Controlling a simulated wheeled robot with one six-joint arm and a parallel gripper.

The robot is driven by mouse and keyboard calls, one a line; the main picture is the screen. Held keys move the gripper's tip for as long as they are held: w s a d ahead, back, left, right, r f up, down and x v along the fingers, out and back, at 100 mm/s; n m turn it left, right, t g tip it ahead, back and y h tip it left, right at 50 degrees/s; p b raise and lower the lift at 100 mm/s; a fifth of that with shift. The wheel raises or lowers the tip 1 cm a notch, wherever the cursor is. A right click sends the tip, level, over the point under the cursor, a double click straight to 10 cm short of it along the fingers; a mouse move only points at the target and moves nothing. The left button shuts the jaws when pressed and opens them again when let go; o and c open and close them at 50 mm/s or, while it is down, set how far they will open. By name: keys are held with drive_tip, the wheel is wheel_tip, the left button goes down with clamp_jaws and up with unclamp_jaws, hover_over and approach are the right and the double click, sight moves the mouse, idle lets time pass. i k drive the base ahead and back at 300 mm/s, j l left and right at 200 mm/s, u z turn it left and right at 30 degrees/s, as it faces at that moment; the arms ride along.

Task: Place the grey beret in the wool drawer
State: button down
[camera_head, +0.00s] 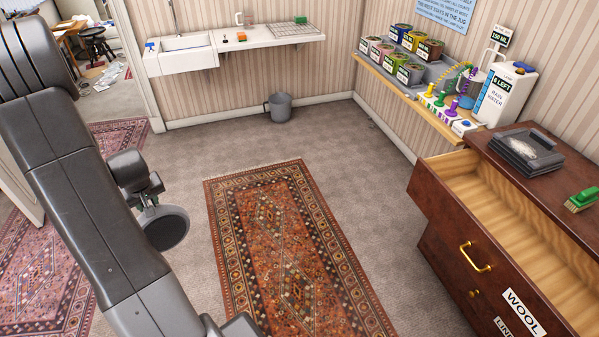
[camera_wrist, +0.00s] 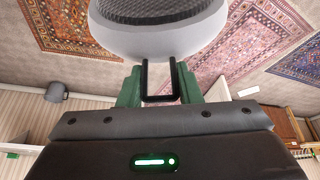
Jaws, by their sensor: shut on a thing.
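My gripper (camera_head: 149,201) is raised at the left of the head view, over the floor. In the wrist view its green fingers (camera_wrist: 158,88) are shut on a black loop of a round grey thing, which I take for the grey beret (camera_wrist: 158,38). It has a pale, rounded rim and a dark woven face. In the head view the beret (camera_head: 166,230) hangs below the gripper as a grey disc, far from the dresser. The wool drawer (camera_head: 470,237), labelled WOOL, is the dresser's top drawer at right. It is pulled open, and its visible wooden inside is empty.
A LINEN label (camera_head: 503,327) marks a drawer below. A dark tray (camera_head: 525,152) and a green brush (camera_head: 581,200) sit on the dresser top. A patterned rug (camera_head: 290,250) lies on clear floor between me and the dresser. A grey bucket (camera_head: 280,107) stands by the back wall.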

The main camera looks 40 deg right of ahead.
sight(519, 256)
drive_tip(key=i+l+z, duration=0.7)
drive_tip(key=i+z, duration=0.1)
drive_tip(key=z, duration=1.5)
